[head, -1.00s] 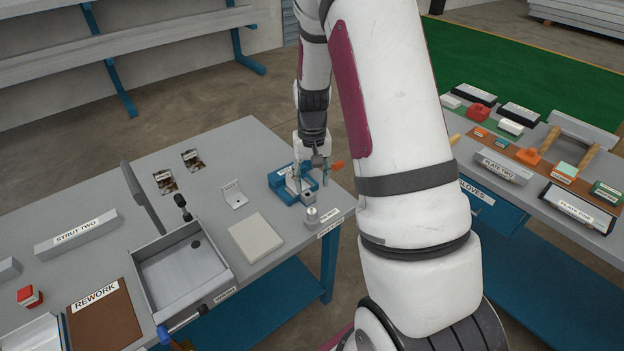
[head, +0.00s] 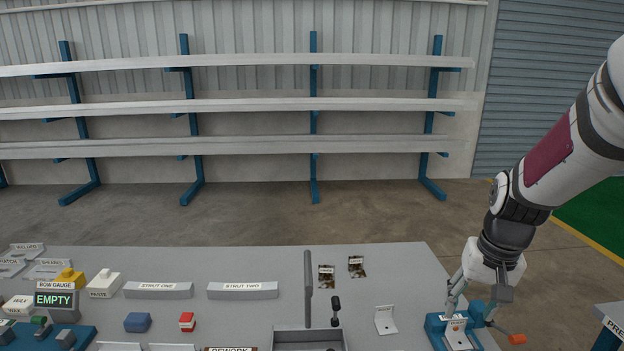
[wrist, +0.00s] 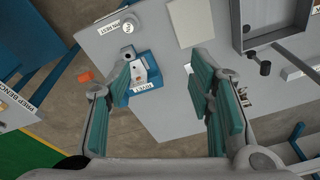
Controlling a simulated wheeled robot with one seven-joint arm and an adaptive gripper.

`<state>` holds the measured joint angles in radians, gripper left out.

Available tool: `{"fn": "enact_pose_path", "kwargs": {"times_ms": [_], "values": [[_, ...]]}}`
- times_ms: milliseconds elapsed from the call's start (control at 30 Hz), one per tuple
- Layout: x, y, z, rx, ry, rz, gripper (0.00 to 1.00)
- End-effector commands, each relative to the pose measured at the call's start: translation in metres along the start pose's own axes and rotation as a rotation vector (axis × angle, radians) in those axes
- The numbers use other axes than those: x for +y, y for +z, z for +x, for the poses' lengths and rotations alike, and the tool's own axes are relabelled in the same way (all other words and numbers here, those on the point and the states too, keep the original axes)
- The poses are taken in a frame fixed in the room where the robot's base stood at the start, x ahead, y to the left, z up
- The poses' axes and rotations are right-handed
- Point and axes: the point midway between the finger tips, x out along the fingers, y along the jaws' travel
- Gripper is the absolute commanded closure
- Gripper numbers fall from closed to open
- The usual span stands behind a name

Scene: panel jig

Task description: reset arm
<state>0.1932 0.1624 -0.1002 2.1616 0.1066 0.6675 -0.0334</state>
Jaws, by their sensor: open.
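My gripper (head: 472,305) is open, pointing down at the right end of the bench, over the blue fixture (head: 437,325). The fixture has an orange handle (head: 517,339) and a pale labelled piece (head: 456,332) in its middle. In the wrist view my gripper (wrist: 166,72) has its teal-padded fingers wide apart with nothing between them. There the blue fixture (wrist: 149,73) lies beyond the left finger, which hides part of it. I cannot tell the exact height of the fingertips above it.
The grey bench (head: 400,275) holds a white bracket (head: 385,320), strut two (head: 243,291), strut one (head: 158,290) and a grey tray (head: 290,338) with an upright post (head: 308,280). Another bench (head: 611,312) edges in at right.

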Motion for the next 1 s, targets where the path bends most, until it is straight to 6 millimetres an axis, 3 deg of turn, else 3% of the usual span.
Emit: {"fn": "enact_pose_path", "kwargs": {"times_ms": [33,200,500,733,1000], "values": [[-0.009,0.008,-0.021,0.027,-0.009,-0.025,0.52],[-0.03,0.042,-0.073,0.094,-0.03,-0.1,0.52],[-0.05,0.115,-0.14,0.218,-0.05,-0.231,0.52],[-0.051,0.165,-0.164,0.299,-0.054,-0.307,0.52],[-0.049,0.184,-0.169,0.328,-0.051,-0.335,0.52]]}}
